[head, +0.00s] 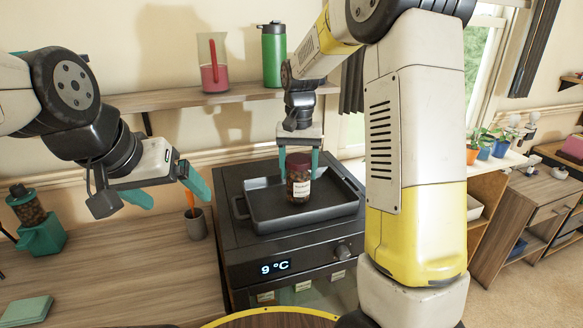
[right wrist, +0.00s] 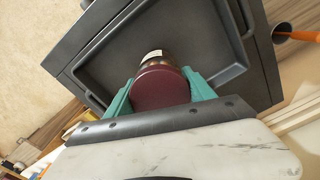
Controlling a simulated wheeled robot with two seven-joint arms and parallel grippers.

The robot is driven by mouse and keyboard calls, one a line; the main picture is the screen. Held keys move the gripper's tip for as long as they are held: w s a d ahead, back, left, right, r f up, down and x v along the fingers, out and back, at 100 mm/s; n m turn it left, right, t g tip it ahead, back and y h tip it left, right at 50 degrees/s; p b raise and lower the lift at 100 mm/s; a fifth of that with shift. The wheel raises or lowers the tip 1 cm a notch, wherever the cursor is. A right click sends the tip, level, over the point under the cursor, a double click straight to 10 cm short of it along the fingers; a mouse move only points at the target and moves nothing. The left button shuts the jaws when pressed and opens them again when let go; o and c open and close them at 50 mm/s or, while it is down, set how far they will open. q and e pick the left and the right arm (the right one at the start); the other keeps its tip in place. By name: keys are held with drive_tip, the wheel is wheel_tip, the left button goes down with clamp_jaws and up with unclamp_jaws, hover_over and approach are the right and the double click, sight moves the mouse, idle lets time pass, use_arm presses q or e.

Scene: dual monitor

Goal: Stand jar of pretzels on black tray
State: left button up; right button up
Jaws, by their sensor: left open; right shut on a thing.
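The jar of pretzels (head: 299,180), dark with a white label and a maroon lid, is upright at the black tray (head: 262,222). My right gripper (head: 298,160) is shut on the jar from above, one finger on each side near the lid. In the right wrist view the maroon lid (right wrist: 160,88) sits between the teal fingers, over the tray floor (right wrist: 205,45). I cannot tell whether the jar's base touches the tray. The tray lies on top of a dark oven-like appliance (head: 240,250). My left gripper (head: 168,192) is open and empty, left of the tray above the wooden counter.
A cup with an orange-handled tool (head: 196,223) stands just left of the appliance. A teal grinder-like item (head: 40,236) and a green stack (head: 26,311) lie further left. A wall shelf (head: 170,98) holds a pitcher (head: 213,75) and a green bottle (head: 273,55). The counter's middle is clear.

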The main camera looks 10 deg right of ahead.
drive_tip(key=shift+f, duration=0.3)
drive_tip(key=o, duration=1.6)
drive_tip(key=shift+f, duration=0.1)
drive_tip(key=shift+o, duration=0.2)
wheel_tip(320, 180, up, 11)
drive_tip(key=shift+r, duration=0.1)
drive_tip(key=shift+s+d+r, duration=0.1)
drive_tip(key=shift+s+r, duration=0.1)
drive_tip(key=shift+r, duration=0.4)
drive_tip(key=s+d+n+t+y, duration=0.1)
drive_tip(key=s+t, duration=0.2)
drive_tip(key=s, duration=0.8)
drive_tip(key=s+d+f+n+t+y, duration=0.1)
drive_tip(key=s+d+t, duration=0.1)
drive_tip(key=s, duration=0.9)
drive_tip(key=shift+s+f+n+t, duration=0.2)
drive_tip(key=shift+s+n+t, duration=0.2)
drive_tip(key=shift+t, duration=0.2)
